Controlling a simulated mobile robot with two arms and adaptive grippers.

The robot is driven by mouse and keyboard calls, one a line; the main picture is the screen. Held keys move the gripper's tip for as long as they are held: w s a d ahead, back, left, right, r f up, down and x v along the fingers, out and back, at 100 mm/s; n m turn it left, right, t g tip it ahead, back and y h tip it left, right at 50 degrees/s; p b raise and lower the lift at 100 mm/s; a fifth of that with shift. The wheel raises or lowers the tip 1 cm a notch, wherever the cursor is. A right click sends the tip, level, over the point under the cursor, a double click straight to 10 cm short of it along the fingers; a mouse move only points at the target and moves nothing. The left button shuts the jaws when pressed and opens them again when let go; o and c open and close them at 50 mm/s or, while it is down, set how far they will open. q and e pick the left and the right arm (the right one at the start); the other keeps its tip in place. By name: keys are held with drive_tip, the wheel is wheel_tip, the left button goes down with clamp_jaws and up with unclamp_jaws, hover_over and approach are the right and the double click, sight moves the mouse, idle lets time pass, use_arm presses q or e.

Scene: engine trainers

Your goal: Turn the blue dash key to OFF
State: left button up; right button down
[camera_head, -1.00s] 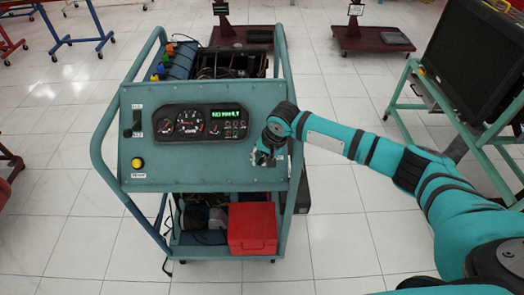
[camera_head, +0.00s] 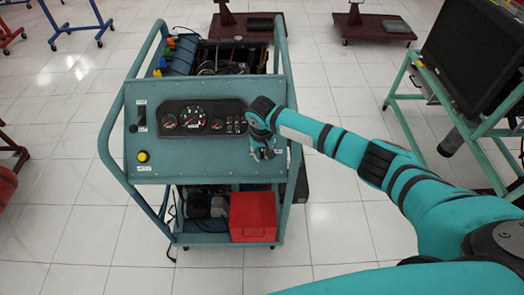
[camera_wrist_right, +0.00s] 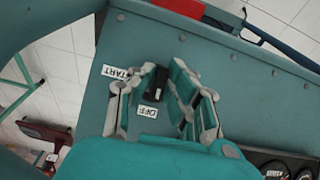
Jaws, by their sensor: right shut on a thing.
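The blue dash (camera_head: 200,162) is a blue-green sloped panel on a wheeled trainer, with a dark gauge cluster. The key (camera_wrist_right: 158,82) is a small dark piece at the dash's right end. In the right wrist view it stands between the two finger pads, next to the OFF label (camera_wrist_right: 148,111) and the START label (camera_wrist_right: 117,72). My right gripper (camera_head: 264,152) is shut on the key, and its fingers also show in the wrist view (camera_wrist_right: 155,97). In the head view the gripper hides the key. My left gripper is out of view.
A yellow button (camera_head: 143,156) and a black lever (camera_head: 141,118) are at the dash's left. Blue-green side rails (camera_head: 105,150) frame the trainer. A red box (camera_head: 253,217) sits on its lower shelf. A black screen on a green stand (camera_head: 480,50) is at right.

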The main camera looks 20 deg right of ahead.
drive_tip(key=c, duration=1.4)
unclamp_jaws()
drive_tip(key=shift+o, duration=0.2)
wheel_tip(320, 180, up, 12)
drive_tip(key=s, duration=0.1)
drive_tip(key=shift+s+a, duration=0.3)
drive_tip(key=shift+s, duration=0.1)
drive_tip(key=shift+s+f, duration=0.1)
drive_tip(key=shift+f, duration=0.1)
